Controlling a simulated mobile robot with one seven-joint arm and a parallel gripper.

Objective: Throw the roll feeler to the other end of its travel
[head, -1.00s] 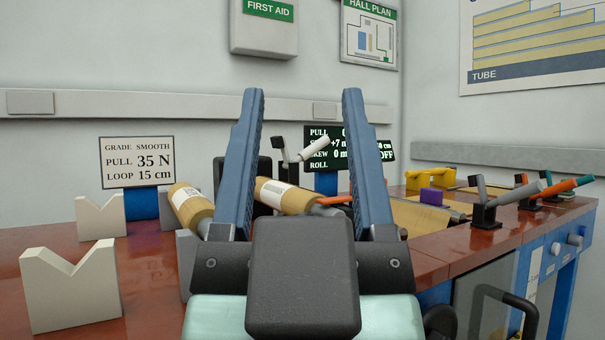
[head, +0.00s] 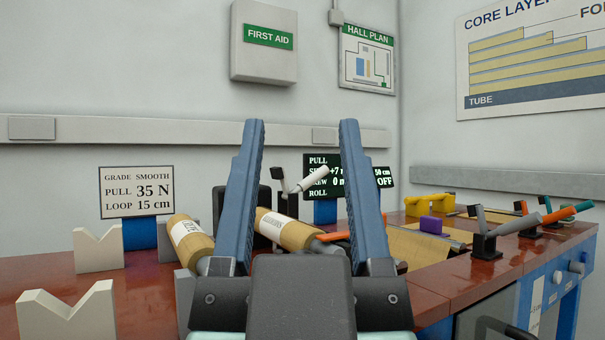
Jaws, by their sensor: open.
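My gripper (head: 301,122) is open and empty in the middle of the head view, its two blue fingers pointing up and away. Between the fingers, farther back, a black post carries a lever with a white handle (head: 315,179), leaning up to the right. A tan roll (head: 285,229) with a white label lies behind the fingers, partly hidden. An orange handle (head: 338,236) shows beside it, partly behind the right finger. I cannot tell for sure which lever is the roll feeler. A dark readout (head: 350,172) with a ROLL line is partly covered by the right finger.
Another tan roll (head: 189,241) lies left of the fingers. Pale V-blocks (head: 99,250) stand on the red-brown table (head: 40,270). Several levers, including a grey-handled one (head: 516,224), stand at right. A yellow block (head: 431,204) and a purple block (head: 430,224) sit behind them.

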